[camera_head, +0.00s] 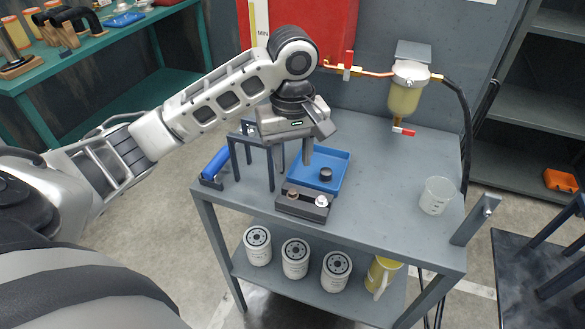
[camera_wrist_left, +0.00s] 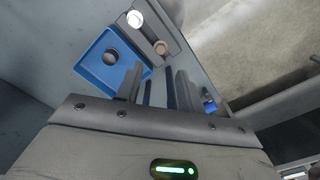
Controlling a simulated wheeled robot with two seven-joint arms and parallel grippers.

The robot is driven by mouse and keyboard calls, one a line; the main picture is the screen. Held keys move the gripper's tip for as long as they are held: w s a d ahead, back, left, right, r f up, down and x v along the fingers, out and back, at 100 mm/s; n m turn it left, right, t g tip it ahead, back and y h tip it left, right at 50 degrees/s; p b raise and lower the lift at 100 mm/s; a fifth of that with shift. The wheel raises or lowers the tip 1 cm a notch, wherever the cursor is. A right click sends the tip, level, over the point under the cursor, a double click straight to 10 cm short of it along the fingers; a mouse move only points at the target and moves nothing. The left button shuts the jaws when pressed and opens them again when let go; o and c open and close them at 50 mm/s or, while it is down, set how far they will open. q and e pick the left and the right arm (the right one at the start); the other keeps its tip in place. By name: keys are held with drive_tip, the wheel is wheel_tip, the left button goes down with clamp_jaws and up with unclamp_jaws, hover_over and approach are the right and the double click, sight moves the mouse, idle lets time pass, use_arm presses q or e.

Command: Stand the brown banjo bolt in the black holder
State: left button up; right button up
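The black holder (camera_head: 303,211) lies on the grey cart top, in front of the blue tray. The brown banjo bolt (camera_head: 293,194) is in its left end in the head view, apparently upright. It also shows in the left wrist view (camera_wrist_left: 160,47), in the holder (camera_wrist_left: 153,30). A silver bolt (camera_head: 321,201) sits at the holder's other end. My left gripper (camera_head: 307,160) points down above the cart, behind the holder. In the left wrist view my left gripper (camera_wrist_left: 158,90) has a gap between its fingers, with nothing visible held. My right gripper is not in view.
The blue tray (camera_head: 340,158) holds a dark round part (camera_head: 326,174). A clear cup (camera_head: 436,196) stands at right. A fuel filter (camera_head: 405,97) hangs behind. The cart's middle right is clear.

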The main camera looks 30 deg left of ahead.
use_arm(q)
wheel_tip(320, 180, up, 5)
drive_tip(key=shift+r+p, duration=0.1)
drive_tip(key=shift+p, duration=0.6)
drive_tip(key=s+d+f+m+t+h, duration=0.1)
drive_tip(key=s+d+f+m, duration=0.35)
drive_tip(key=f, duration=0.25)
drive_tip(key=s+d+f+m+t+h, duration=0.1)
drive_tip(key=s+d+f+m+h, duration=0.1)
drive_tip(key=s+d+f+m, duration=0.35)
drive_tip(key=s+a+f+m+t+y, duration=0.25)
drive_tip(key=s+a+f, duration=0.2)
drive_tip(key=s, duration=0.35)
drive_tip(key=w+d+f+t+h, duration=0.1)
drive_tip(key=w+d+f+t, duration=0.1)
drive_tip(key=f, duration=0.3)
drive_tip(key=w+d+f+t+h, duration=0.1)
drive_tip(key=w+d+f+t, duration=0.2)
drive_tip(key=f, duration=0.2)
